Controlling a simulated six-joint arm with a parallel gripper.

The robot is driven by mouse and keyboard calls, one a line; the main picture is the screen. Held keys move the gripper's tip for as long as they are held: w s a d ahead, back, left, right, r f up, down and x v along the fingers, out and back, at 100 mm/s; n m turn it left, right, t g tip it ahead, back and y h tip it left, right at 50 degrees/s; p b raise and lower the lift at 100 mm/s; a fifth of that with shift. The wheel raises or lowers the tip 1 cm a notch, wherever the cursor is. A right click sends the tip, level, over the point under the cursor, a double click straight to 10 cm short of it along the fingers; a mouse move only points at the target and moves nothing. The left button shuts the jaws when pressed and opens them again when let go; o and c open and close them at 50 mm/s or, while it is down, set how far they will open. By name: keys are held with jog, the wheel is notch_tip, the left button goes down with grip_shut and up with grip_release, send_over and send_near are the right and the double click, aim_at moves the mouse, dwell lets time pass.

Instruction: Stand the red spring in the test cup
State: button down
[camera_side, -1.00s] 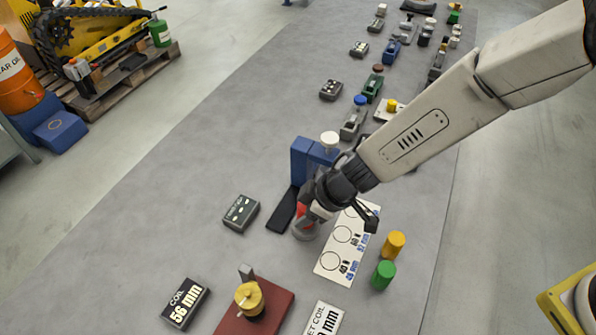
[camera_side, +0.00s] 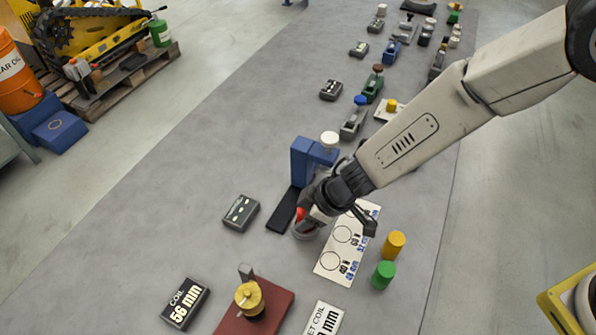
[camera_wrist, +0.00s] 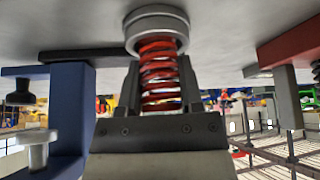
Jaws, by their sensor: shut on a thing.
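The red spring (camera_side: 300,214) shows as a small patch beside my gripper (camera_side: 311,213) in the side view. In the wrist view, where the table is at the top, the red spring (camera_wrist: 160,75) stands between the two fingers of my gripper (camera_wrist: 160,85), which is shut on it. The grey test cup (camera_side: 305,231) sits on the table below the gripper. In the wrist view the spring's table-side end meets the round cup (camera_wrist: 157,22) and lines up with it. How deep it sits inside is hidden by the rim.
A blue press (camera_side: 301,160) with a white knob stands close behind the cup. A white card with circles (camera_side: 330,262), a yellow cylinder (camera_side: 394,244) and a green cylinder (camera_side: 384,275) are to the right. A red base (camera_side: 276,311) stands in front. The table's left is mostly clear.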

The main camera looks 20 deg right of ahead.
grip_release()
dwell(0.4)
jog(key=shift+r, duration=0.15)
dwell(0.4)
jog(key=shift+r, duration=3.35)
jog(key=shift+d, duration=0.1)
